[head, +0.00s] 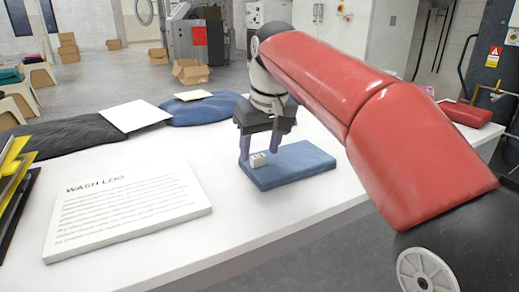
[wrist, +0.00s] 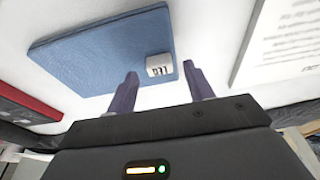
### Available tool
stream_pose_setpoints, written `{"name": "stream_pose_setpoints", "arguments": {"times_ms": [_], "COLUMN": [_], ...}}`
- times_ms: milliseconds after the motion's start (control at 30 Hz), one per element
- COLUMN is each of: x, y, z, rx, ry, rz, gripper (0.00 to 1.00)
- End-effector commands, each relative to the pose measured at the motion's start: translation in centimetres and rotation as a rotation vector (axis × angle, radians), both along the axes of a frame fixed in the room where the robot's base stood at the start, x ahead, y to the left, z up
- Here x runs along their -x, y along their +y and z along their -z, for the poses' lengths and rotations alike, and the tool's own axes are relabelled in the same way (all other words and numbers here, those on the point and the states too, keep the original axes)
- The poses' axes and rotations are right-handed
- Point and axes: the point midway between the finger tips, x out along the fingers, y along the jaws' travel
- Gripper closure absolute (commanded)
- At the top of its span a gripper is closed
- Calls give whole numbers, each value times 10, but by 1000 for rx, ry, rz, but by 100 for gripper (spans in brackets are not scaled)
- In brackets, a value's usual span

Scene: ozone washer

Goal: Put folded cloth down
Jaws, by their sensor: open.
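The folded cloth (head: 296,167) is a flat blue rectangle lying on the white table, with a small white printed tag near its left edge. In the wrist view the cloth (wrist: 100,50) lies flat beyond my fingertips, with the tag (wrist: 159,65) at its near edge. My gripper (head: 260,152) is above the cloth's left edge, fingers pointing down. In the wrist view the two purple fingers of my gripper (wrist: 161,80) are apart with nothing held between them. Whether a fingertip touches the cloth is not clear.
A white "WASH LOG" board (head: 130,208) lies left of the cloth on the white table (head: 225,235). Dark and blue folded fabrics with white sheets lie along the far edge. A red folded item (head: 467,114) lies at the right. Yellow and black items stand at the far left.

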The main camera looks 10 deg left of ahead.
Motion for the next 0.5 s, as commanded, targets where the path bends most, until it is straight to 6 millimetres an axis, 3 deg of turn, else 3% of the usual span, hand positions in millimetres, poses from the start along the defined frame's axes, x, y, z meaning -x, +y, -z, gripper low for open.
{"name": "stream_pose_setpoints", "arguments": {"times_ms": [300,500], "x": [15,21], "y": [-10,-14], "z": [-70,-96], "rx": [-2,-1], "ry": [-2,-1], "rz": [0,0], "gripper": [48,48]}}
